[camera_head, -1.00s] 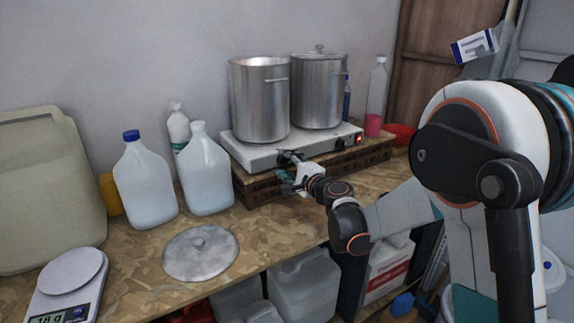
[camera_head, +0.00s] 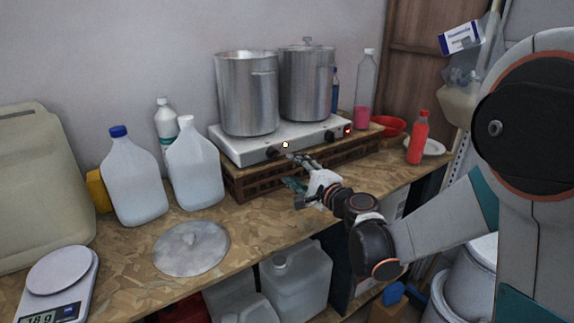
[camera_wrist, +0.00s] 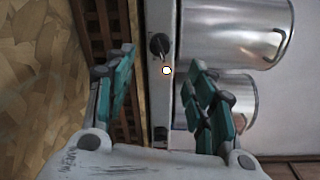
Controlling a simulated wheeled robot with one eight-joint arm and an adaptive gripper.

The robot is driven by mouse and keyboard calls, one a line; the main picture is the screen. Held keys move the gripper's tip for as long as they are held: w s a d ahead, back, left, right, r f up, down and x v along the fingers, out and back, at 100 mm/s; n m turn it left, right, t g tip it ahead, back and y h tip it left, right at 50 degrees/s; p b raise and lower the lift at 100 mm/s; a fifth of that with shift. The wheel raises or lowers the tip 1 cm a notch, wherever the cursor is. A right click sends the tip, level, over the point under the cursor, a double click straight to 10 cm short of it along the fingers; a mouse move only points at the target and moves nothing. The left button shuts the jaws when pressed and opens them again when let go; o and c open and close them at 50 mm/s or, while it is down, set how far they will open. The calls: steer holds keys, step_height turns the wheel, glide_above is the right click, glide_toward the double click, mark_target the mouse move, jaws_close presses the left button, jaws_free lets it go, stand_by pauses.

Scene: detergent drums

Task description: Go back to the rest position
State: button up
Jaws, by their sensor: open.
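My gripper (camera_head: 294,171) is open and empty, in front of the two-burner hot plate (camera_head: 235,152) and its slatted wooden stand (camera_head: 260,184). In the wrist view, my gripper (camera_wrist: 163,60) has its teal fingers spread on either side of the hot plate's front panel (camera_wrist: 160,100). A dark knob (camera_wrist: 158,45) shows between them, with nothing held. Whether a fingertip touches the panel cannot be told. My arm reaches in from the right, bent and low over the table's front edge.
Two steel pots (camera_head: 248,95) (camera_head: 306,85) stand on the hot plate. White jugs (camera_head: 137,178) (camera_head: 195,165), a round lid (camera_head: 190,248) and a scale (camera_head: 60,275) are to the left. A red bottle (camera_head: 417,140) and red bowl (camera_head: 388,127) are right. Containers (camera_head: 296,280) fill the space below.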

steer(key=shift+s+d, duration=0.35)
steer(key=shift+s, duration=0.25)
steer(key=s+d+f+n+g+h, duration=0.1)
steer(key=s+d+n+g+h, duration=0.1)
steer(key=s, duration=0.9)
steer(key=s+d+f+n+g+h, duration=0.1)
steer(key=s+d+n+g+h, duration=0.2)
steer(key=s+d+n, duration=0.4)
steer(key=s+d+f+n+g+h, duration=0.1)
steer(key=s+d+n+h, duration=0.3)
steer(key=s+d, duration=0.4)
steer(key=s+n+g, duration=0.1)
steer(key=s, duration=0.6)
steer(key=shift+s+g, duration=0.3)
steer(key=shift+s, duration=0.1)
